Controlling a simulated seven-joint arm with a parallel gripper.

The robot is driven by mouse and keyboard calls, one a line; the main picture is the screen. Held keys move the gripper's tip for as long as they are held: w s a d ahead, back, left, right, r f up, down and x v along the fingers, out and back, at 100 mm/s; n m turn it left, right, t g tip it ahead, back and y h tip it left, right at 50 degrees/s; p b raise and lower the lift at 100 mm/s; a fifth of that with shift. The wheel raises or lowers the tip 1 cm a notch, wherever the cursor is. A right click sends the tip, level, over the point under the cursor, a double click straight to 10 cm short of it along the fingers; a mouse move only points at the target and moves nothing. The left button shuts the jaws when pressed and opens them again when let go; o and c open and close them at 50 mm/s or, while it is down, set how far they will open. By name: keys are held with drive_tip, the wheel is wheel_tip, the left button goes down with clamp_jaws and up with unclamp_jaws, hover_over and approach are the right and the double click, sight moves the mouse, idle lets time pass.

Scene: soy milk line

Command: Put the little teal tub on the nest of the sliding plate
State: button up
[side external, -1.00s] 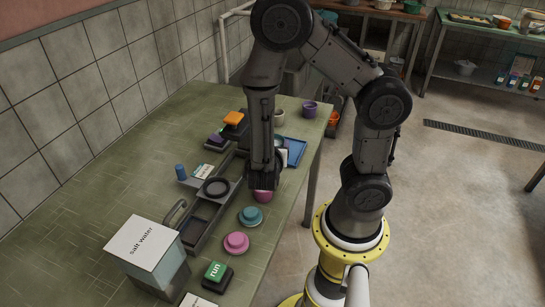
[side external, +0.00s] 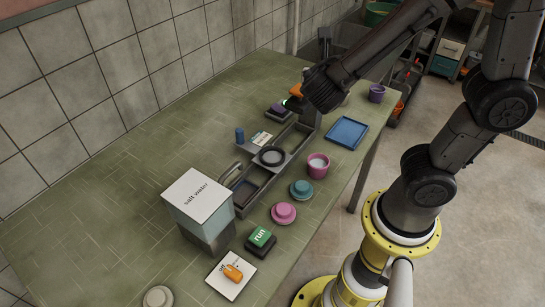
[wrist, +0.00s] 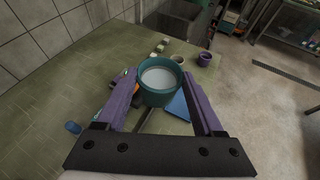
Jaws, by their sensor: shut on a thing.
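The little teal tub (wrist: 158,97), with white contents, sits between the two purple fingers of my gripper (wrist: 160,80) in the wrist view, and the fingers are shut on it. In the side external view my gripper (side external: 303,100) is over the far part of the line, up and right of the nest. There the tub is mostly hidden by my gripper. The nest (side external: 271,157) is a dark round ring on the grey sliding plate (side external: 250,151), and it looks empty. The plate lies across the dark track, between its open bays.
A pink tub (side external: 318,167) with white contents stands right of the track, near a teal lid-like piece (side external: 301,189) and a pink one (side external: 283,213). The blue tray (side external: 346,134) is empty. A salt water box (side external: 200,205) and green run button (side external: 260,238) are nearer.

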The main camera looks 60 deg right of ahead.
drive_tip(key=w+a+n+t+y, duration=0.35)
drive_tip(key=w+a, duration=0.35)
drive_tip(key=a, duration=0.3)
hover_over(274, 163)
drive_tip(key=shift+n+t+h, duration=0.35)
drive_tip(key=shift+h, duration=0.1)
wheel_tip(274, 163, down, 15)
drive_tip(key=shift+f, duration=2.05)
drive_tip(key=shift+f, duration=0.1)
drive_tip(key=o, duration=1.4)
